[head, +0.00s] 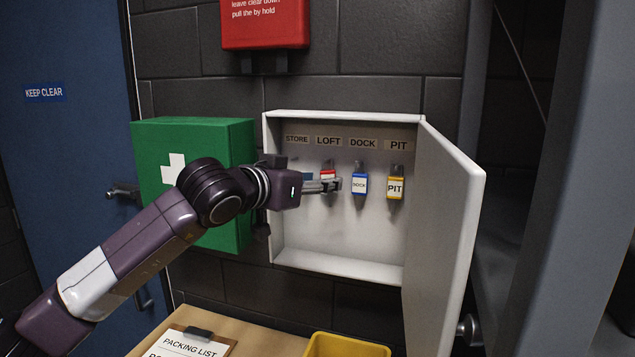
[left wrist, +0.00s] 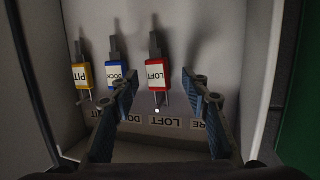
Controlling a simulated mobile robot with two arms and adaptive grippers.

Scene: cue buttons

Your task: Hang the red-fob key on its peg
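The red-fob key (head: 328,174) is in the open key cabinet, below the LOFT label (head: 328,141). My left gripper (head: 331,185) is in front of its lower part and hides some of it. In the left wrist view the red fob (left wrist: 156,74) is in line with the LOFT label (left wrist: 165,122) and appears to hang at that peg. The fingers of my left gripper (left wrist: 163,110) are spread, with the fob seen in the gap beyond them and clear space on both sides. The exact contact of key and peg is too small to tell. My right gripper is out of view.
The blue-fob key (head: 359,185) and yellow-fob key (head: 395,187) hang to the right. The cabinet door (head: 450,210) stands open at right. A green first-aid box (head: 190,140) is at left. A yellow bin (head: 345,346) and clipboard (head: 188,345) are below.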

